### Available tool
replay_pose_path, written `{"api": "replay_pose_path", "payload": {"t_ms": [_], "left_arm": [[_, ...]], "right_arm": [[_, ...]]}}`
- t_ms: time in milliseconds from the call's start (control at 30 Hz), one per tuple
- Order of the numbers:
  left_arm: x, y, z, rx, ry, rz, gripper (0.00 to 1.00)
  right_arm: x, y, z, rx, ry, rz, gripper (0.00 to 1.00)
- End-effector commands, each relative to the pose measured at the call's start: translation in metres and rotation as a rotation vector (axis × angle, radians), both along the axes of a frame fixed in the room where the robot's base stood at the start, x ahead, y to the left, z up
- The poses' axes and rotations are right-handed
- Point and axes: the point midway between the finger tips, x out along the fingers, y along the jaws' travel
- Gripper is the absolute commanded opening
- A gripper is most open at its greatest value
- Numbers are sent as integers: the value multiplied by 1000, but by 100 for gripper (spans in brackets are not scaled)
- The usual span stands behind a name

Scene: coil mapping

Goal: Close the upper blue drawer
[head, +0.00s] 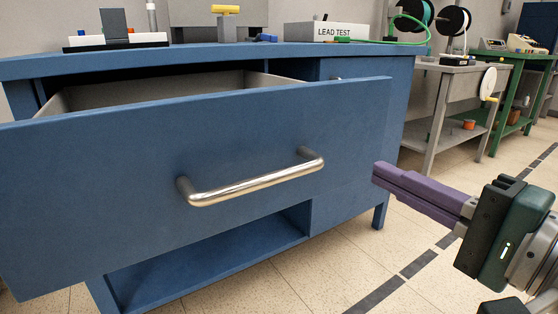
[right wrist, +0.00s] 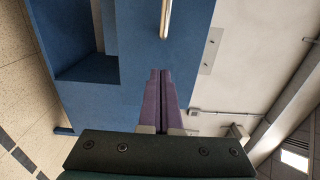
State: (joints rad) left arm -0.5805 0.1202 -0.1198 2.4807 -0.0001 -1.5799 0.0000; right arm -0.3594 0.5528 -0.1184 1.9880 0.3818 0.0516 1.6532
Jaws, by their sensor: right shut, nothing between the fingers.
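The upper blue drawer (head: 110,180) stands pulled out of the blue bench, its grey inner walls showing above the front panel. Its silver bar handle (head: 250,180) runs across the middle of the front. In the right wrist view the blue panel fills the upper middle and part of the handle (right wrist: 165,18) shows at the top. My right gripper (head: 376,172) has purple fingers, shut and empty. It is to the right of the drawer front, pointing toward it; I cannot tell whether it touches. The fingertips also show in the right wrist view (right wrist: 160,72). My left gripper is not in view.
The bench top (head: 290,49) carries a LEAD TEST box (head: 327,32) and a green cable (head: 400,40). An open shelf (head: 210,262) lies below the drawer. A grey table (head: 455,105) stands behind at the right. The tiled floor between is clear.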

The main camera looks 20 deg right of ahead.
Motion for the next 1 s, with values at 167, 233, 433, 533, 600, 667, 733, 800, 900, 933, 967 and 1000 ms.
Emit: {"api": "replay_pose_path", "payload": {"t_ms": [167, 233, 433, 533, 600, 667, 733, 800, 900, 933, 967, 1000], "left_arm": [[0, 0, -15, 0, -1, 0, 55], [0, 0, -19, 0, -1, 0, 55], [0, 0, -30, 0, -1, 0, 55], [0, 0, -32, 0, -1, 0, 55], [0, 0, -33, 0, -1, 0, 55], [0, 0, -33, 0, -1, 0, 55], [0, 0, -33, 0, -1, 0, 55], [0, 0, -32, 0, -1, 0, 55], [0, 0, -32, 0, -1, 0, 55], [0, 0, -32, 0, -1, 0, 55], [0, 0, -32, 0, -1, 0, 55], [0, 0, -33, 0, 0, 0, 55]], "right_arm": [[34, 11, -2, 0, -5, -1, 0], [46, 15, -2, 1, -3, 0, 0], [71, 23, -2, 0, -1, 0, 0], [77, 25, -2, -1, 0, 0, 0], [79, 26, -1, -1, 1, 0, 0], [81, 26, -1, -2, 2, 0, 0], [81, 26, -1, -2, 2, 0, 0], [81, 26, -1, -2, 2, 0, 0], [81, 26, -1, -2, 2, 0, 0], [81, 26, -1, -2, 2, 0, 0], [81, 26, -1, -2, 2, 0, 0], [81, 26, -1, -2, 2, 0, 0]]}}
